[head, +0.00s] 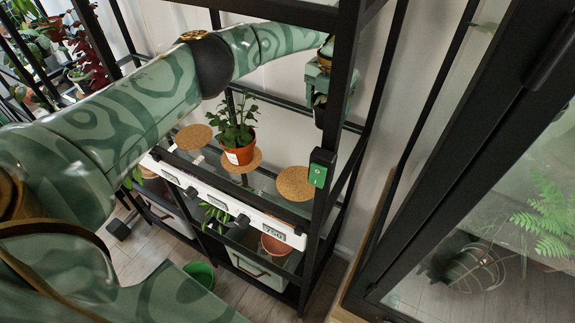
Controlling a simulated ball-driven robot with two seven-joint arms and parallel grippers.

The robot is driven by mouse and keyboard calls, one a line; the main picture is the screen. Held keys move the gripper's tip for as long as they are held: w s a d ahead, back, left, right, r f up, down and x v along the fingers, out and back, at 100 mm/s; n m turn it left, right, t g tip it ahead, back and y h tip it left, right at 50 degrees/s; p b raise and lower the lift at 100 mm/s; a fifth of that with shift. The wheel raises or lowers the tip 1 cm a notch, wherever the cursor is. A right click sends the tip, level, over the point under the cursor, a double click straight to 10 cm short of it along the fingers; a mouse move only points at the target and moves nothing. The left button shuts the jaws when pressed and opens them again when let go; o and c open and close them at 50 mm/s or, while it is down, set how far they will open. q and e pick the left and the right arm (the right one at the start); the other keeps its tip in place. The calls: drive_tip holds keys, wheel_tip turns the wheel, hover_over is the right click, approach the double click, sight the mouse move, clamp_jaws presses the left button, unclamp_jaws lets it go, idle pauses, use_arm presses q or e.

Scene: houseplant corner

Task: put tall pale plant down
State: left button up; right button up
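My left arm reaches in from the left, and its gripper (320,108) is partly behind a black post of the shelf rack, up and right of the cork mats. No tall pale plant can be made out for certain. A leafy green plant in a terracotta pot (239,151) stands upright on the middle cork mat (255,164). The left cork mat (194,137) and the right cork mat (295,184) are bare. My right gripper is not in view.
The mats lie on a glass shelf (262,183) behind a white front rail (215,198) with black knobs. A green switch box (318,174) sits on the post. A glass cabinet (500,200) stands right. A green bucket (200,273) is on the floor.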

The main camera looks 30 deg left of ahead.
sight(316, 115)
use_arm(q)
drive_tip(key=shift+a+r+m, duration=0.15)
drive_tip(key=shift+a+m, duration=0.4)
drive_tip(key=shift+m, duration=0.15)
drive_tip(key=shift+s, duration=0.15)
drive_tip(key=shift+s+d+m, duration=0.25)
drive_tip(key=shift+m, duration=0.15)
drive_tip(key=s, duration=0.2)
drive_tip(key=s+p, duration=0.1)
drive_tip(key=s, duration=0.1)
drive_tip(key=shift+s+d+r+p, duration=0.1)
drive_tip(key=shift+s+d+p, duration=0.1)
drive_tip(key=shift+s+p, duration=0.15)
drive_tip(key=s+f, duration=0.1)
drive_tip(key=s, duration=0.3)
drive_tip(key=s+d+f, duration=0.1)
drive_tip(key=s, duration=0.3)
drive_tip(key=s+d+f, duration=0.1)
drive_tip(key=s, duration=0.3)
drive_tip(key=shift+s+d+f, duration=0.25)
drive_tip(key=shift+s+f, duration=0.1)
